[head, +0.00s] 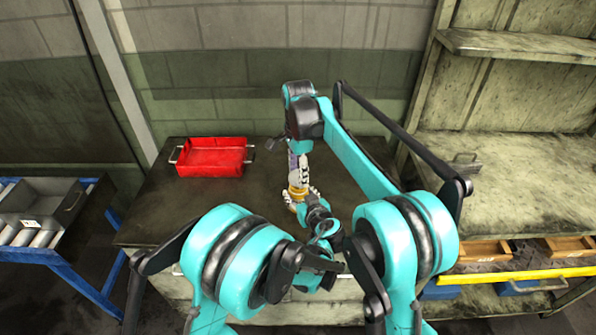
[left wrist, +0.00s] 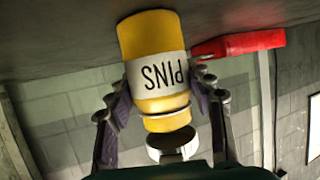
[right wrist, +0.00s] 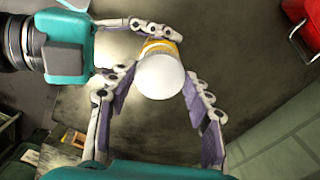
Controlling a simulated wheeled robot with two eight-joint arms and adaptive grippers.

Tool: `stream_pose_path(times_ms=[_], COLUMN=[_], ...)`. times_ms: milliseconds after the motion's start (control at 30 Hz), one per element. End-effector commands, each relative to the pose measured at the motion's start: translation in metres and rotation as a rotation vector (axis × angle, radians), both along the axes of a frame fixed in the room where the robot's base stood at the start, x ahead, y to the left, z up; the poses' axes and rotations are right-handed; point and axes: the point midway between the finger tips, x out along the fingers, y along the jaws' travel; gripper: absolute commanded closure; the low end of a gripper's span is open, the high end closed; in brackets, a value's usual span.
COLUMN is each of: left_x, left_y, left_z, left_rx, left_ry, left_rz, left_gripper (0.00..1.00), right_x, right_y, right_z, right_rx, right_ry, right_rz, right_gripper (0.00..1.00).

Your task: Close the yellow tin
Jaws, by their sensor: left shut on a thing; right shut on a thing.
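The yellow tin (left wrist: 152,45) with a white PINS label shows upside down in the left wrist view. My left gripper (head: 304,201) is shut on the tin's body from the near side. In the right wrist view a round white lid (right wrist: 160,77) covers the top of the tin, with a yellow strip of the tin behind it. My right gripper (right wrist: 157,90) reaches down from above and is shut on the lid.
A red tray (head: 212,158) stands on the workbench (head: 240,203) left of the tin. A blue-framed rack with a grey bin (head: 43,202) stands at far left. Shelving (head: 510,185) with wooden drawers is at right. The bench around the tin looks clear.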

Motion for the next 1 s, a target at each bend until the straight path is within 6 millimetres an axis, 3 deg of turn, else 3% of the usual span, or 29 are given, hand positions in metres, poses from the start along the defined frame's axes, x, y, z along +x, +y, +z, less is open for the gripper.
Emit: stream_pose_path(times_ms=[267, 1000], left_x=[0.000, 0.000], left_y=[0.000, 0.000], left_z=[0.000, 0.000], left_rx=[0.000, 0.000], left_ry=[0.001, 0.001], left_rz=[0.001, 0.001], left_gripper=[1.00, 1.00], right_x=[0.000, 0.000], right_y=[0.000, 0.000], right_z=[-0.015, -0.019], right_rx=[0.000, 0.000], right_ry=[0.000, 0.000], right_rz=[0.000, 0.000], right_gripper=[0.58, 0.58])
